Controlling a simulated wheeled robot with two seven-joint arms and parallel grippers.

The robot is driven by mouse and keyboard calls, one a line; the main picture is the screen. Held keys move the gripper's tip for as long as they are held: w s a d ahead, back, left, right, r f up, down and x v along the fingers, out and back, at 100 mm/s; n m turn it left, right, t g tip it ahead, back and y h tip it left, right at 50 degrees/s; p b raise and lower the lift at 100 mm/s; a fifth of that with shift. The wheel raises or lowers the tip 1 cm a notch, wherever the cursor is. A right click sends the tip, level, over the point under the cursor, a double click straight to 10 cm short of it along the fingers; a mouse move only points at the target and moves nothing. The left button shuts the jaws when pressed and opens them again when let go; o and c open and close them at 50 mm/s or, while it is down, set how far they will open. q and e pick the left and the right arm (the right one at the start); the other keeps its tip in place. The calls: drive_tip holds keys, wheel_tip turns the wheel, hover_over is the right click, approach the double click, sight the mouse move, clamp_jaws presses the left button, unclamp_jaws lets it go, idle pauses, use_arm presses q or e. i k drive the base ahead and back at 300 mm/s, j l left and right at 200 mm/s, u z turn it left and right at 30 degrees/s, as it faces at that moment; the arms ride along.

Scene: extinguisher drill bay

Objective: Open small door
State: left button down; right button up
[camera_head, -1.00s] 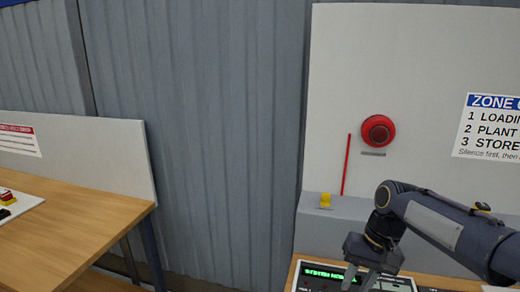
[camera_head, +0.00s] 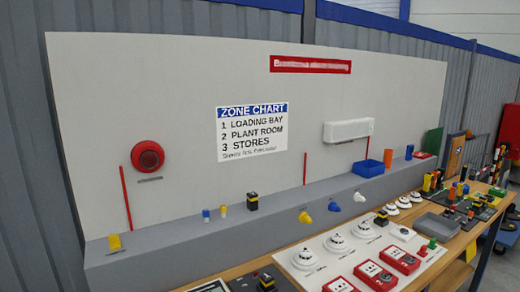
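I cannot make out for certain a small door. An upright orange-brown and blue panel (camera_head: 454,156) stands beyond the bench at the right, too small to tell what it is. A red box-like shape (camera_head: 510,132) is cut off by the right edge, and I cannot tell whether it has a door. Neither of my grippers shows in the head view.
The wooden bench (camera_head: 455,248) runs away to the right, crowded with white detectors (camera_head: 336,243), red call points (camera_head: 402,260) and small parts. Behind it are a grey ledge (camera_head: 160,247) with a blue bin (camera_head: 368,168) and a white board (camera_head: 90,100).

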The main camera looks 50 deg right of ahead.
sight(457, 144)
drive_tip(key=z, duration=2.9)
drive_tip(key=i+l+z, duration=0.2)
drive_tip(key=i+z, duration=0.15)
drive_tip(key=i, duration=0.25)
drive_tip(key=i+z, duration=0.3)
drive_tip(key=i, duration=2)
drive_tip(key=i+l+u, duration=0.1)
drive_tip(key=i+u, duration=0.2)
drive_tip(key=i, duration=0.2)
drive_tip(key=i+l+u, duration=0.25)
drive_tip(key=i, duration=0.2)
drive_tip(key=i+l+u, duration=0.3)
drive_tip(key=i, duration=0.15)
drive_tip(key=i+l+u, duration=0.2)
drive_tip(key=u, duration=0.25)
drive_tip(key=i+l+u, duration=0.55)
drive_tip(key=l+u, duration=0.15)
drive_tip(key=u, duration=0.15)
drive_tip(key=i+l+u, duration=0.1)
drive_tip(key=l+u, duration=0.35)
drive_tip(key=i+l+u, duration=0.1)
drive_tip(key=l+u, duration=0.35)
drive_tip(key=i+l+u, duration=0.25)
drive_tip(key=l, duration=0.2)
drive_tip(key=l+u, duration=0.2)
drive_tip(key=l, duration=0.2)
